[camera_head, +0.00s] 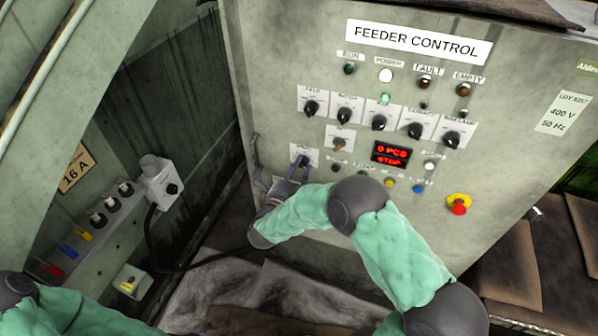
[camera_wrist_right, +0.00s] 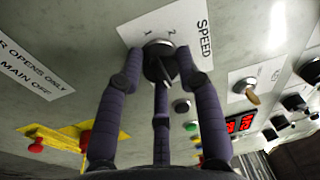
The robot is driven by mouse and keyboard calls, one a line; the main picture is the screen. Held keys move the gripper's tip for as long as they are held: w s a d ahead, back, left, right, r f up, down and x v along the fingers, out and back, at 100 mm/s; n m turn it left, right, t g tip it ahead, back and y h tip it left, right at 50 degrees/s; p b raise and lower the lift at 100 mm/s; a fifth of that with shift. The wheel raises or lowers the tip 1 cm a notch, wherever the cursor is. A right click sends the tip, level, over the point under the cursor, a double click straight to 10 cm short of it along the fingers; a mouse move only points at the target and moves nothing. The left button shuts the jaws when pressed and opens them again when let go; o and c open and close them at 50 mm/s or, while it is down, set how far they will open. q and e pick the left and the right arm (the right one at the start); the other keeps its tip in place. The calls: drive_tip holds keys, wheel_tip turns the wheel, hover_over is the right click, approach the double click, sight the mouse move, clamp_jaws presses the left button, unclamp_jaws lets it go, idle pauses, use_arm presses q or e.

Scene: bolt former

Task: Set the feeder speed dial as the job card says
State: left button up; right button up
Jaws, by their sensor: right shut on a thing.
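The speed dial (camera_wrist_right: 158,50) is a dark knob on a white plate lettered SPEED, with the marks 1 and 2 showing beside it. My right gripper (camera_wrist_right: 165,70) has its fingers around this knob and is shut on it. In the head view the right gripper (camera_head: 298,168) reaches the lower left of the panel, at the dial's white plate (camera_head: 311,153). The fingers cover part of the knob, and I cannot tell which mark it points to. My left arm shows at the lower left, but its gripper is out of view. I see no readable job card.
The feeder control cabinet (camera_head: 290,70) carries several other knobs above, a red display (camera_head: 391,154) reading 0 PCS and STOP, and coloured buttons. A red emergency stop (camera_head: 459,206) is at its lower right. A socket box (camera_head: 160,182) with a black cable stands left.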

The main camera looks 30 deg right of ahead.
drive_tip(key=shift+m, duration=0.5)
drive_tip(key=o, duration=1.1)
drive_tip(key=shift+s+d, duration=0.1)
drive_tip(key=shift+o, duration=0.2)
drive_tip(key=shift+s+a, duration=0.25)
drive_tip(key=shift+a, duration=0.2)
drive_tip(key=v, duration=1.1)
